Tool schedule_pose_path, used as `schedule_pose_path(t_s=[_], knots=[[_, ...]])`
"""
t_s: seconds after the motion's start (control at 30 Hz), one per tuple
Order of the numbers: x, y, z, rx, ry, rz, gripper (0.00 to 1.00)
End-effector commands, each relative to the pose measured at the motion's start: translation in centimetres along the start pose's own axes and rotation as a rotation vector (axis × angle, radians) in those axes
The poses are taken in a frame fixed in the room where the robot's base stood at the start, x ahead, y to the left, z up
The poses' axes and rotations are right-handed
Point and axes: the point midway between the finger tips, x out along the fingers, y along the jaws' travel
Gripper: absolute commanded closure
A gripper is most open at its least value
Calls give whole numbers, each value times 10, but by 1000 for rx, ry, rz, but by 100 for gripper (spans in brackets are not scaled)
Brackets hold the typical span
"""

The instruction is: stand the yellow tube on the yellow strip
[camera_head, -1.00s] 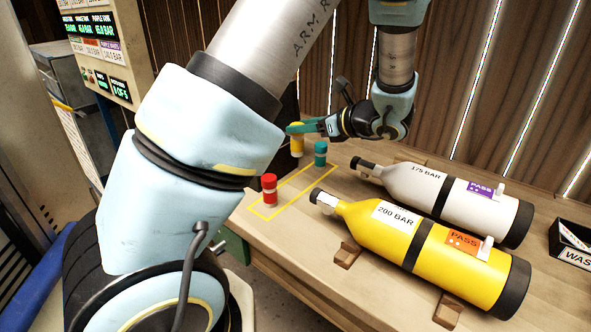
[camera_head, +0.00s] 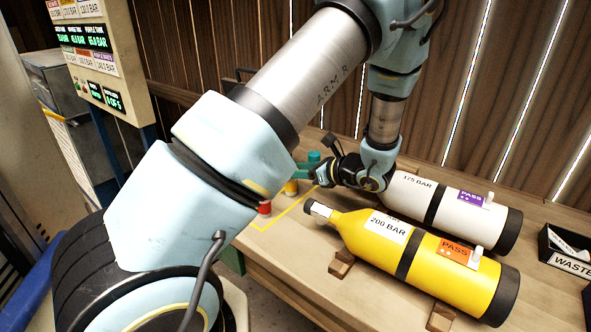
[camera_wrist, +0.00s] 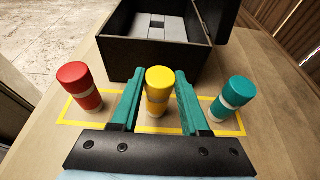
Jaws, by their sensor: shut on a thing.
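The yellow tube (camera_head: 291,188) with a pale band is upright between my gripper's green fingers. My gripper (camera_wrist: 158,100) is shut on it in the wrist view, where the tube (camera_wrist: 158,78) shows between the red tube (camera_wrist: 80,86) and the teal tube (camera_wrist: 232,99). The yellow strip (camera_head: 285,214) is a thin yellow outline on the bench. The yellow tube's lower end appears inside that outline; I cannot tell for sure whether it touches the bench. The red tube (camera_head: 265,208) and teal tube (camera_head: 314,157) are partly hidden in the head view.
A yellow cylinder (camera_head: 440,256) and a white cylinder (camera_head: 440,202) lie on the bench right of the strip. A waste box (camera_head: 570,262) is at the far right. In the wrist view a dark open case (camera_wrist: 160,57) stands just beyond the tubes.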

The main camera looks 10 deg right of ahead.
Motion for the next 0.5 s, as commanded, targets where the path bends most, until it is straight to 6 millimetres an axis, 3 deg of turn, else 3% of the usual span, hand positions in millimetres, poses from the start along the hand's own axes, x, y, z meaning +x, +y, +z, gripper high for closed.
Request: schedule_pose_path(t_s=[0.13,0.17,0.4,0.5], knots=[[2,0,-4,0,0,0,100],[1,0,-3,0,0,0,53],[1,0,-3,0,0,0,26],[1,0,-3,0,0,0,25]])
